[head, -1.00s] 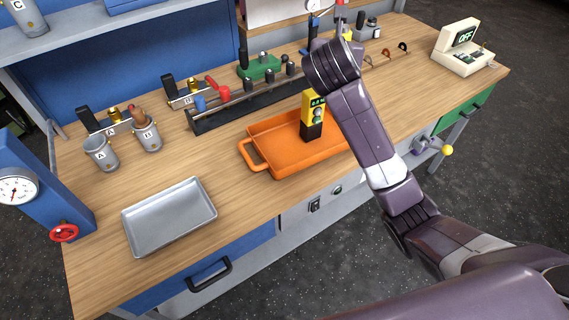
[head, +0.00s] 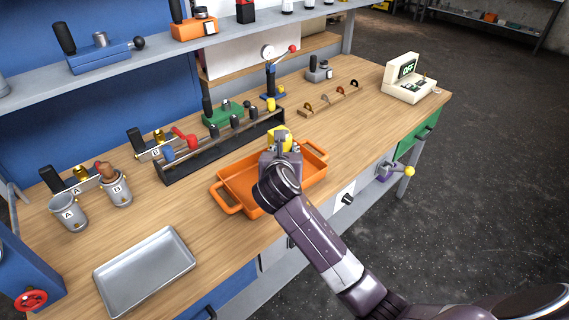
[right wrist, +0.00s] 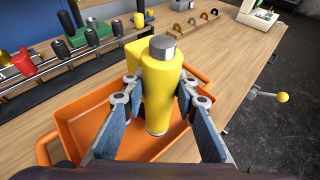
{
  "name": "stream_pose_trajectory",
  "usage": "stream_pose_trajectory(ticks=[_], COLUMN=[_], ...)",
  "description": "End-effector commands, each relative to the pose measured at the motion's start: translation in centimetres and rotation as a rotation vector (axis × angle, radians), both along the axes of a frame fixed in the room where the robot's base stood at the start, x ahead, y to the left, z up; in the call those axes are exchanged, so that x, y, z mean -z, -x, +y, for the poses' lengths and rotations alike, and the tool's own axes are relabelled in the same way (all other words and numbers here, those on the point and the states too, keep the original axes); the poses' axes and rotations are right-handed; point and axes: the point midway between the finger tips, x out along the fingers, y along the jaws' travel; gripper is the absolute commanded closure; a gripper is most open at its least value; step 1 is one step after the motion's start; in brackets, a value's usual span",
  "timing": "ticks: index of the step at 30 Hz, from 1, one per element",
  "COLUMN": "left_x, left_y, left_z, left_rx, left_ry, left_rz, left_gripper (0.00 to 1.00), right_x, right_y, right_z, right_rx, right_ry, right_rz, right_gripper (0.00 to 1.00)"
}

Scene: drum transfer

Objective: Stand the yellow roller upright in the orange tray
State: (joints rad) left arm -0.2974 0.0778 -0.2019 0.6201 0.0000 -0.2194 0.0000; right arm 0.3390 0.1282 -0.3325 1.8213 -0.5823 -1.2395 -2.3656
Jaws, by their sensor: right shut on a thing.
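The yellow roller (right wrist: 163,85) is a yellow cylinder with a grey end cap on top. In the right wrist view it stands close to upright between the fingers of my right gripper (right wrist: 158,100), which is shut on it. It is over the inside of the orange tray (right wrist: 72,128); I cannot tell whether its lower end touches the floor. In the head view my right gripper (head: 282,150) is over the orange tray (head: 234,196), and my wrist hides most of what it holds. My left gripper is not in view.
A yellow block (right wrist: 133,54) is close behind the roller. A black rack (head: 215,145) of tools runs behind the tray. A grey metal tray (head: 145,272) lies at front left, with two grey cups near the left. The bench right of the orange tray has clear wood.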

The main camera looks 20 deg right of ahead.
Motion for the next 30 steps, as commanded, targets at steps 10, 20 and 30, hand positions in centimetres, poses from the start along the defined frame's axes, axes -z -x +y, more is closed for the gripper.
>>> stream_pose_trajectory(ticks=[10, 20, 30], left_x=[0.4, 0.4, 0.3], left_y=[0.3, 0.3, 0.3], left_z=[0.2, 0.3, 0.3], left_rx=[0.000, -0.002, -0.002], left_ry=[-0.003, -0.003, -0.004], left_rz=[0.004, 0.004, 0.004], left_gripper=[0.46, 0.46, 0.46], right_x=[4.0, 4.7, 5.1], right_y=[0.0, 0.0, 0.0], right_z=[0.0, 0.0, 0.0], right_rx=[0.001, 0.000, 0.000], right_ry=[0.000, 0.000, -0.001], right_rz=[-0.001, -0.005, 0.000], right_gripper=[1.00, 1.00, 0.56])
